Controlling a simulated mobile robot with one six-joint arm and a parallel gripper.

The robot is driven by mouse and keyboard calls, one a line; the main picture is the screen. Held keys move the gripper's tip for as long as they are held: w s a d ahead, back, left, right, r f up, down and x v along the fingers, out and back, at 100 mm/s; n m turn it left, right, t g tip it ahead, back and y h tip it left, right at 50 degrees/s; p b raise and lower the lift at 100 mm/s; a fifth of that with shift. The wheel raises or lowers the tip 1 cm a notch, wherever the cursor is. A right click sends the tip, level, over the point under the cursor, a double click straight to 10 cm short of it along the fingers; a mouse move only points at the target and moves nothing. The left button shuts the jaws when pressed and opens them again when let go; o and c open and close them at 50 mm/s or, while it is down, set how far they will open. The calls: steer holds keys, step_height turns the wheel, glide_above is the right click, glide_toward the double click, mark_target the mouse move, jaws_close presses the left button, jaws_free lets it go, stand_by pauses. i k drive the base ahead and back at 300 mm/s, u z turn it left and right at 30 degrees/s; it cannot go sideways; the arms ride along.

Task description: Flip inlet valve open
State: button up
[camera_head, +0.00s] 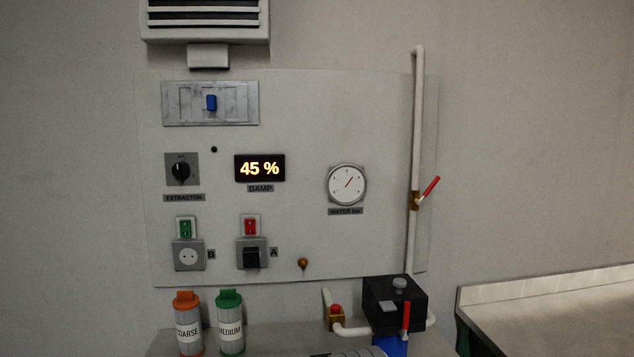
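A brass valve (415,201) sits on the vertical white pipe (417,120) at the right side of the panel. Its red lever (429,189) slants up and to the right, away from the pipe line. A second red lever (406,317) stands roughly upright at the front of a black box (394,300) below. A small brass fitting with a red top (336,312) is on the pipe left of that box. No label shows which of these is the inlet valve. My gripper is not recognisable in this view.
The wall panel (300,110) carries a 45 % damp display (259,168), a water gauge (347,184), a dial, switches and sockets. Orange-capped (188,325) and green-capped (230,325) canisters stand below. A worktop (560,305) is at the right. The wall right of the pipe is clear.

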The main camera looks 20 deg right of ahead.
mark_target(419, 202)
steer(key=u, duration=0.95)
steer(key=k, duration=0.95)
steer(key=z, duration=1.15)
steer(key=i, duration=1)
steer(key=z, duration=0.05)
